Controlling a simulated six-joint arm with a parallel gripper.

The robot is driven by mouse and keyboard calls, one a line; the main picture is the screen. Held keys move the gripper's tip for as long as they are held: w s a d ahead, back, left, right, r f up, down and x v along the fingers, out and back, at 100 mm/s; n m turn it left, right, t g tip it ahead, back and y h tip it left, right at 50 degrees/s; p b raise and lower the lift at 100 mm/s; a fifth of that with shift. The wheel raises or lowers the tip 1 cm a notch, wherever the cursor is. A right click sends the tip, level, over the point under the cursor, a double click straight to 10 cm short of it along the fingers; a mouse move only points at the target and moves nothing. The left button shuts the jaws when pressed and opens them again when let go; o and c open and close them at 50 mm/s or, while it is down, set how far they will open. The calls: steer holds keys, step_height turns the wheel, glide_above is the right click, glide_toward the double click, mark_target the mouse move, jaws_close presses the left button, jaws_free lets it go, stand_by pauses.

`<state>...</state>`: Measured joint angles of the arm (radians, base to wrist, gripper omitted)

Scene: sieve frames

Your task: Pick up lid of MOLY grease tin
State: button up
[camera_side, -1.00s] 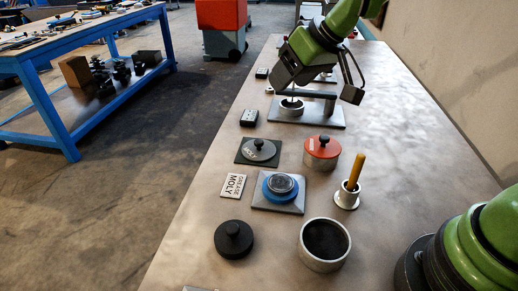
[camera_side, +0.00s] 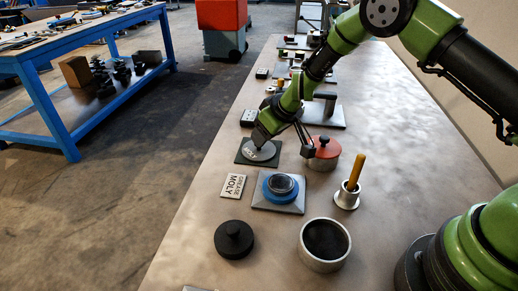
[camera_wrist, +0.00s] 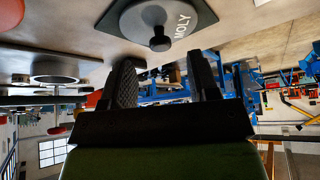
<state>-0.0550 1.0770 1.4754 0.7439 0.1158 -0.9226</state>
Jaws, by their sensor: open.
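The grey round lid (camera_side: 259,153) marked MOLY lies on a dark square pad (camera_side: 241,160). It also shows at the top of the wrist view (camera_wrist: 135,24), with its dark knob (camera_wrist: 160,42) pointing towards my fingers. My gripper (camera_side: 261,141) is just above the lid in the side view and hides its knob there. In the wrist view my gripper (camera_wrist: 162,66) has its two fingers apart with nothing between them; the knob appears just beyond the tips. A round tin with a blue ring (camera_side: 268,190) sits on a grey square plate, beside the GREASE MOLY label card (camera_side: 233,186).
A red-lidded tin (camera_side: 323,147) stands close to the right of my wrist. A yellow-handled tool (camera_side: 354,171) stands in a small cup. Open bench lies to the right.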

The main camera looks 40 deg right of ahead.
steer(key=shift+x, duration=2.25)
steer(key=shift+w+r, duration=0.1)
steer(key=shift+w, duration=0.05)
steer(key=c, duration=1)
